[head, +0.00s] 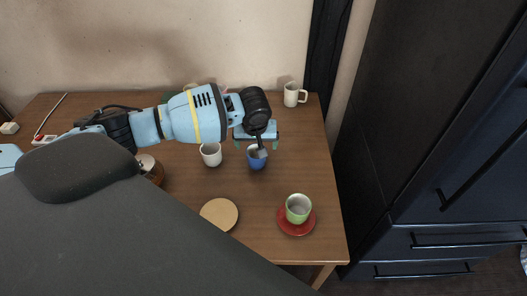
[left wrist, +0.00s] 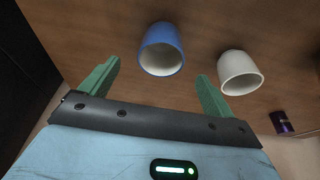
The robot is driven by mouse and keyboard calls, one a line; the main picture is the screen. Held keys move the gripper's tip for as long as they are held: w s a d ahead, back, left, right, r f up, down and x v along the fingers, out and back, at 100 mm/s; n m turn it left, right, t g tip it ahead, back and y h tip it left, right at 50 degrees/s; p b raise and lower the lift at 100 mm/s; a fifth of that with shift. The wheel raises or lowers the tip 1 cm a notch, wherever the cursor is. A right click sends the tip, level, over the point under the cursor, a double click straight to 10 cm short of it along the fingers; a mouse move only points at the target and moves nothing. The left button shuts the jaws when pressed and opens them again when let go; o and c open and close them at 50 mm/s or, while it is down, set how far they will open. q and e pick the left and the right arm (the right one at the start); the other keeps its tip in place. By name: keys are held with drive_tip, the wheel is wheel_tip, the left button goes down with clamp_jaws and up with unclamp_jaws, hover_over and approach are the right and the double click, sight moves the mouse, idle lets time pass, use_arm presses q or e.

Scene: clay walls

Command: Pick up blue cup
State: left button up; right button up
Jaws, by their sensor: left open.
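The blue cup (head: 257,163) stands upright on the wooden table, near its middle. My left gripper (head: 256,145) is over the far side of the blue cup in the head view, and part of my arm covers some of the cup's rim. In the left wrist view, the blue cup (left wrist: 160,38) appears ahead of the open, empty fingers (left wrist: 158,71), between their lines. Neither finger visibly touches it. My right gripper is not in view.
A white cup (head: 210,157) stands close left of the blue cup; it also shows in the left wrist view (left wrist: 238,68). A green cup (head: 298,213) sits on a red saucer (head: 297,231). A round tan disc (head: 219,215) lies nearer. A white mug (head: 292,95) stands at the back.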

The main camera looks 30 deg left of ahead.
sight(256, 154)
use_arm(q)
drive_tip(key=shift+b+x, duration=0.7)
drive_tip(key=shift+x, duration=3.1)
drive_tip(key=shift+s, duration=0.1)
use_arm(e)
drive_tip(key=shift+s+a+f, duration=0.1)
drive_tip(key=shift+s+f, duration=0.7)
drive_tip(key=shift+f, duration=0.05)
use_arm(q)
drive_tip(key=shift+c, duration=0.3)
drive_tip(key=c, duration=1.1)
drive_tip(key=shift+o, duration=0.2)
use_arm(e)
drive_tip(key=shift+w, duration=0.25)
use_arm(q)
drive_tip(key=shift+r, duration=0.1)
